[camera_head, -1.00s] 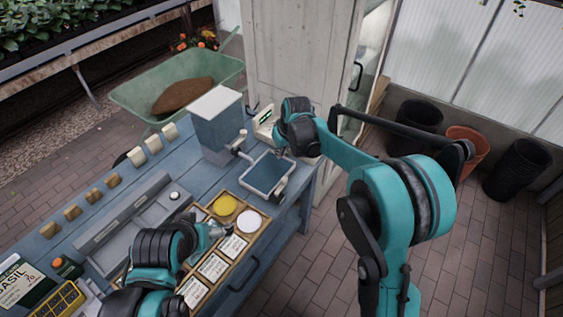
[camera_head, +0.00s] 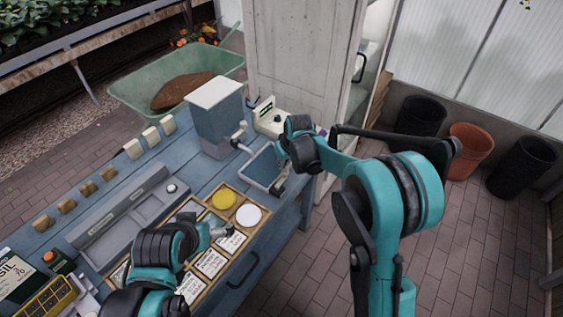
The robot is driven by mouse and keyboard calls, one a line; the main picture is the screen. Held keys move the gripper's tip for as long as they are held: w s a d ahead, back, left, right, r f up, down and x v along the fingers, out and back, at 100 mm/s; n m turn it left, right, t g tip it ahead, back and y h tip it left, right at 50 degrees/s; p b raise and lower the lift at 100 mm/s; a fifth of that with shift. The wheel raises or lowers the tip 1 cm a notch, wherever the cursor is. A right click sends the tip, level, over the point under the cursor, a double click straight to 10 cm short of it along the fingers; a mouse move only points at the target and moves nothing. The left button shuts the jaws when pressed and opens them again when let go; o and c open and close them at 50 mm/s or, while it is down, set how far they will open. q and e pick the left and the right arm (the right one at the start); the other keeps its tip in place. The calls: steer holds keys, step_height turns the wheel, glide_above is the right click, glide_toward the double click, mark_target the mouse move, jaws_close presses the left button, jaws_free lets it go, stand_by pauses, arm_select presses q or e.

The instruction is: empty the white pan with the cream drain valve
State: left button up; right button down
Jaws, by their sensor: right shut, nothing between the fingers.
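The white pan (camera_head: 250,174) is at the right end of the blue bench, with a blue-grey surface inside. I cannot tell the liquid level. A pale fitting (camera_head: 278,187) at its front right corner looks like the cream drain valve. My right gripper (camera_head: 283,164) is shut and empty at the pan's right side, above the valve. Its fingers are small and partly hidden by the dark wrist, so contact is unclear. My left gripper (camera_head: 221,231) is over the seed packets in front of the pan; its fingers are too small to read.
A grey tank (camera_head: 215,122) with a tap (camera_head: 240,137) stands behind the pan. A cream device (camera_head: 268,118) is at the back right. A wooden tray with a yellow disc (camera_head: 223,199) and a white disc (camera_head: 248,215) lies in front.

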steer(key=shift+s+d+m+h, duration=0.2)
steer(key=shift+d+m+h, duration=0.15)
steer(key=shift+m, duration=0.55)
steer(key=m, duration=0.1)
steer(key=d+m, duration=0.1)
steer(key=shift+s+m+h, duration=0.3)
steer(key=shift+s+h, duration=0.05)
steer(key=m, duration=0.1)
steer(key=s+d+m+h, duration=0.1)
steer(key=m, duration=0.1)
steer(key=shift+s+d+m+p, duration=0.15)
steer(key=shift+s+m+p, duration=0.1)
steer(key=shift+m+p, duration=0.1)
steer(key=s+m, duration=0.1)
steer(key=m+h, duration=0.1)
steer(key=m, duration=0.1)
steer(key=shift+s+d+m+h, duration=0.25)
steer(key=shift+s+d+h, duration=0.05)
steer(key=shift+s+d, duration=0.05)
steer(key=s+m, duration=0.1)
steer(key=m, duration=0.1)
steer(key=s+m+g+h, duration=0.1)
steer(key=m, duration=0.1)
